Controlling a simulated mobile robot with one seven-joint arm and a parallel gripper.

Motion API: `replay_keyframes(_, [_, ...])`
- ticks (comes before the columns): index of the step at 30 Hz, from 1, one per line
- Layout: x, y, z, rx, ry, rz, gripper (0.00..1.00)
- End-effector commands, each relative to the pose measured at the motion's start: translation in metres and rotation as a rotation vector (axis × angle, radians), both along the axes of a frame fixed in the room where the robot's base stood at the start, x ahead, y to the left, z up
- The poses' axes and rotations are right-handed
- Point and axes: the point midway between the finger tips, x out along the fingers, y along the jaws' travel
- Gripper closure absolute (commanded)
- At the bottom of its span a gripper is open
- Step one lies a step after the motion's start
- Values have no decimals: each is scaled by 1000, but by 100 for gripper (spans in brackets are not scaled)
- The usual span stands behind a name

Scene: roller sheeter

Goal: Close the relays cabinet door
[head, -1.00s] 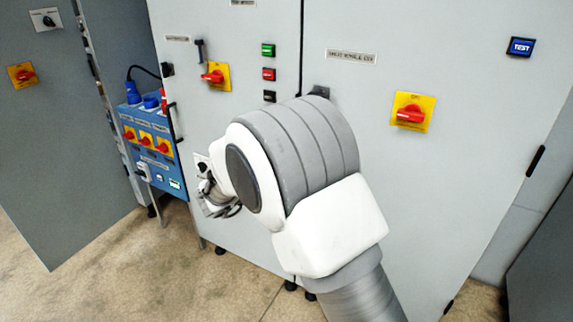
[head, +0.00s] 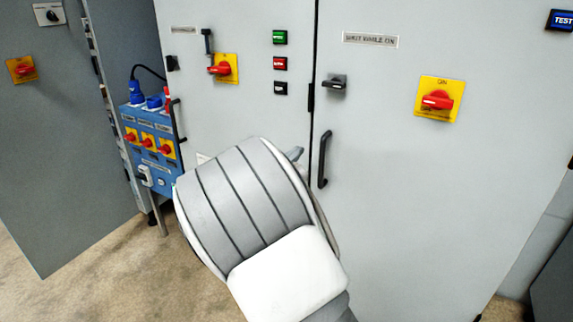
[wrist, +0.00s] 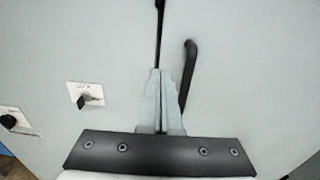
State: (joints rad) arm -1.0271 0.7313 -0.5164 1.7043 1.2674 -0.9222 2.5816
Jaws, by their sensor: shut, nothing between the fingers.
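A grey door (head: 65,130) at the left of the head view stands swung open, with a rotary knob and a red-on-yellow switch. Two pale front doors, the middle one (head: 255,20) and the right one (head: 390,180), meet at a narrow dark seam; both look shut or nearly so. I cannot read a relays label on any of them. The right door has a black bar handle (head: 324,159), also in the wrist view (wrist: 188,75). My gripper (wrist: 159,75) is shut and empty, in front of the seam, just left of this handle. My arm hides most of it in the head view.
A blue socket panel (head: 150,140) with red switches and plugs stands between the open door and the middle door. A red-on-yellow switch (head: 437,100) juts from the right door. Bare floor (head: 100,280) lies at lower left.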

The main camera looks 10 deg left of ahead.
Motion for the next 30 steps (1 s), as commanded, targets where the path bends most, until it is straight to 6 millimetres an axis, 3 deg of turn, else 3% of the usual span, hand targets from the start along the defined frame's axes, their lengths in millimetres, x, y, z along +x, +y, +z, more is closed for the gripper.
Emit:
replay_keyframes(3, [23, -8, -1, -3, -1, -2, 100])
replay_keyframes(9, [47, -15, 0, -1, -1, 0, 100])
replay_keyframes(25, [55, -17, 0, 0, -1, -3, 100])
replay_keyframes(30, [68, -19, -1, -1, -9, -38, 100])
